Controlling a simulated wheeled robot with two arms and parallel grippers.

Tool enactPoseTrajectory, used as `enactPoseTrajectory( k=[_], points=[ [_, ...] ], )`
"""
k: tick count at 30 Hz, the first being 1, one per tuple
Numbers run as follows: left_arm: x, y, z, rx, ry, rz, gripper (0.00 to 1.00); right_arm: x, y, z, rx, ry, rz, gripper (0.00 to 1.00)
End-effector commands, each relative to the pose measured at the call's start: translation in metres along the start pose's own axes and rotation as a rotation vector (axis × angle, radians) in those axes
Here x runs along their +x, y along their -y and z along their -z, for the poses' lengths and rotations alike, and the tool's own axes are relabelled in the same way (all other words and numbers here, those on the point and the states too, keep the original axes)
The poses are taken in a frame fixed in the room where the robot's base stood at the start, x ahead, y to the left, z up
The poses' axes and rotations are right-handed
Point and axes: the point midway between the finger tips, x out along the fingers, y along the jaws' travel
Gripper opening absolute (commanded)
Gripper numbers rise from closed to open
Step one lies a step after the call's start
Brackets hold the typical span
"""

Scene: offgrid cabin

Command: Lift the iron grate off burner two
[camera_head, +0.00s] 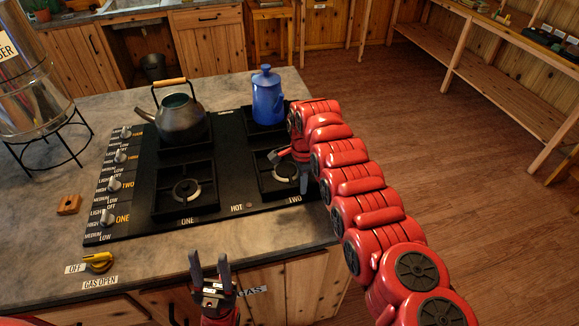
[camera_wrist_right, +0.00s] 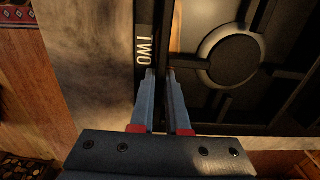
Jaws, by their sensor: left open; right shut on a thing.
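The black iron grate (camera_head: 257,172) over burner two is at the front right of the cooktop, beside the TWO label. My right gripper (camera_head: 303,182) reaches down at the grate's right side and hides part of it. In the right wrist view its fingers (camera_wrist_right: 161,76) are shut on the grate's edge bar, next to the TWO label (camera_wrist_right: 143,48). The grate's bars (camera_wrist_right: 284,75) and the round burner show there. I cannot tell any gap under the grate. My left gripper (camera_head: 209,262) is open and empty in front of the counter edge.
A blue coffee pot (camera_head: 267,97) stands just behind burner two, close to my right arm. A grey kettle (camera_head: 181,118) stands on the back left burner. Burner one's grate (camera_head: 185,188) is bare. A glass dispenser (camera_head: 30,90) stands at the left.

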Motion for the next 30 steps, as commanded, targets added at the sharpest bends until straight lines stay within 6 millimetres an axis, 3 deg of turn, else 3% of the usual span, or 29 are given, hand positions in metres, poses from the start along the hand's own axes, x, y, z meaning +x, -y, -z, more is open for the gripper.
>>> enactPoseTrajectory(
  k=[21,30],
  points=[
    [0.012,0.001,0.002,0.000,0.000,0.000,0.50,-0.015,0.001,0.000,0.000,0.000,0.005,0.00],
    [0.024,0.001,0.004,0.000,0.000,0.000,0.50,-0.033,0.002,0.000,0.000,0.000,0.006,0.00]
  ],
)
